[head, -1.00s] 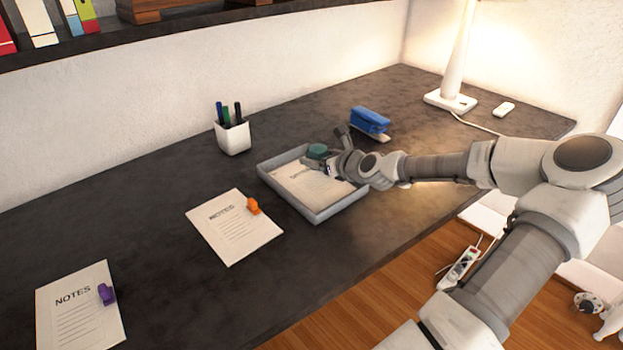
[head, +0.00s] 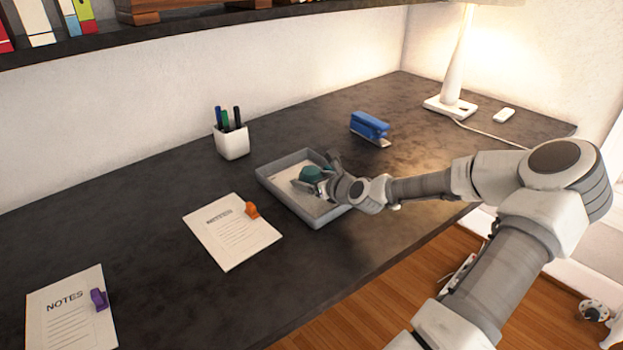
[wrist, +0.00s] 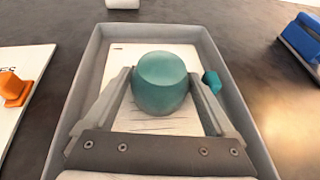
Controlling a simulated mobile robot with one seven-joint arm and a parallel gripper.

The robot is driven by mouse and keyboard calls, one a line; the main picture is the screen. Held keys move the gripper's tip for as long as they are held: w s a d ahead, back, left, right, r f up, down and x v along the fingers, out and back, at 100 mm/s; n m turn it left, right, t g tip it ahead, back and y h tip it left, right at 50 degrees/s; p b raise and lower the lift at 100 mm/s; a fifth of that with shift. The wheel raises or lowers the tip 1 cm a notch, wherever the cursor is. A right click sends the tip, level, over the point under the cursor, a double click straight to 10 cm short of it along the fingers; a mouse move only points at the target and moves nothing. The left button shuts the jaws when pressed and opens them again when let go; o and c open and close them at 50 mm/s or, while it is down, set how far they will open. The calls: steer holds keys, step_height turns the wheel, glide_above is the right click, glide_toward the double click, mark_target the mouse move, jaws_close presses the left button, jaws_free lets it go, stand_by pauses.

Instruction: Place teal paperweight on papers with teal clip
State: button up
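The teal paperweight (wrist: 160,84) is a rounded, flat-topped piece. It sits between the two fingers of my gripper (wrist: 161,78), which look shut on its sides. It also shows in the head view (head: 311,173), low over the grey tray's papers. The papers (wrist: 118,58) lie inside the tray, partly hidden by my gripper and the paperweight. The teal clip (wrist: 212,80) is at the papers' right edge in the wrist view, just right of my right finger. I cannot tell whether the paperweight touches the papers.
The grey tray (head: 282,196) has raised walls around my gripper. Notes with an orange clip (head: 252,210) and notes with a purple clip (head: 98,299) lie to the left. A pen cup (head: 232,142) and a blue stapler (head: 369,126) stand behind.

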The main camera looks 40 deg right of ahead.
steer(key=shift+r, duration=0.1)
steer(key=shift+s+r, duration=0.1)
steer(key=shift+r, duration=0.05)
steer(key=p+v, duration=0.4)
steer(key=v, duration=0.7)
steer(key=shift+s, duration=0.35)
